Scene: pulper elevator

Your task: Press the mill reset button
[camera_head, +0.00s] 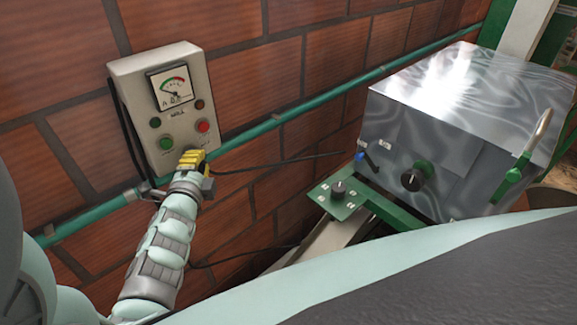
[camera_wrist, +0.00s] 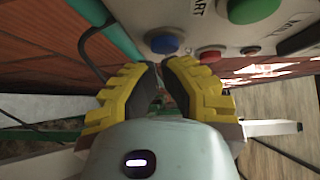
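The grey mill control box (camera_head: 143,75) hangs on the brick wall in the head view, with a gauge and several buttons. My gripper (camera_head: 190,158) is at its lower edge and hides part of it. In the wrist view, a blue button (camera_wrist: 165,43) sits just beyond the fingertips of my gripper (camera_wrist: 161,66); I cannot tell whether they touch it, and no reset label is readable. The yellow fingers come together at the tips, with nothing seen between them. The green button (camera_head: 166,142) and red button (camera_head: 203,126) are visible, also as green (camera_wrist: 250,8) and red (camera_wrist: 210,55) in the wrist view.
A green pipe (camera_head: 270,122) runs along the wall below and beside the box. A black cable (camera_head: 122,120) hangs at the box's left side. A shiny metal machine (camera_head: 460,115) with knobs and a lever stands at the right.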

